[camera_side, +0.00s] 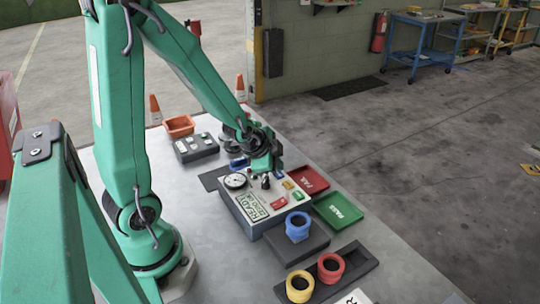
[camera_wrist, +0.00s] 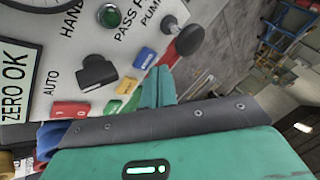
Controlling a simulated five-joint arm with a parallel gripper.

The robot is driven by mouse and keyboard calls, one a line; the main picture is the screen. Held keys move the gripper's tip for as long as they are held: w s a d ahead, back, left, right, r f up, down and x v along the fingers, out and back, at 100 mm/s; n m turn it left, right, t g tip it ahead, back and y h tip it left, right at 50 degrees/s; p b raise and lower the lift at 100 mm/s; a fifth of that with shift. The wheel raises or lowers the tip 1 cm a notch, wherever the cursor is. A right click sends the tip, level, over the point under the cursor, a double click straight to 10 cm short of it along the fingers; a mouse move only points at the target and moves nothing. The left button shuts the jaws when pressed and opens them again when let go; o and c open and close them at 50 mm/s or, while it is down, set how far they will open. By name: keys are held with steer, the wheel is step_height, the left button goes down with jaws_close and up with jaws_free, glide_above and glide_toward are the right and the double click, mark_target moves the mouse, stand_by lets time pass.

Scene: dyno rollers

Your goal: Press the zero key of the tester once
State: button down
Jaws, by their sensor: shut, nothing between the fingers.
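The tester (camera_side: 238,207) is a grey box on the table with a dial and a display (camera_side: 256,206). In the wrist view the display (camera_wrist: 14,85) reads "ZERO OK". Its panel carries a red key (camera_wrist: 70,110), green key (camera_wrist: 113,106), yellow key (camera_wrist: 127,84) and blue key (camera_wrist: 145,57). The red key bears small white marks; I cannot read for certain which key is zero. My gripper (camera_side: 272,168) is shut and empty above the tester's far side. In the wrist view its fingertips (camera_wrist: 160,77) show beside the yellow and blue keys; contact is not visible.
A black selector knob (camera_wrist: 97,72), green lamp (camera_wrist: 110,15) and black mushroom button (camera_wrist: 190,39) share the panel. A red tray (camera_side: 308,181) and green PASS tray (camera_side: 338,210) lie beside the tester.

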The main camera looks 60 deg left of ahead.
mark_target(276, 176)
steer(key=shift+r, duration=0.25)
steer(key=shift+r, duration=2.4)
steer(key=s+d+r+n, duration=0.3)
steer(key=s+d+r, duration=0.1)
steer(key=s, duration=0.3)
steer(key=s+d+r+n+g+h, duration=0.1)
steer(key=s+d+r+n, duration=0.3)
steer(key=s+r, duration=0.3)
steer(key=shift+d+r+g+h, duration=0.15)
steer(key=shift+d+g+h, duration=0.15)
steer(key=shift+s, duration=0.1)
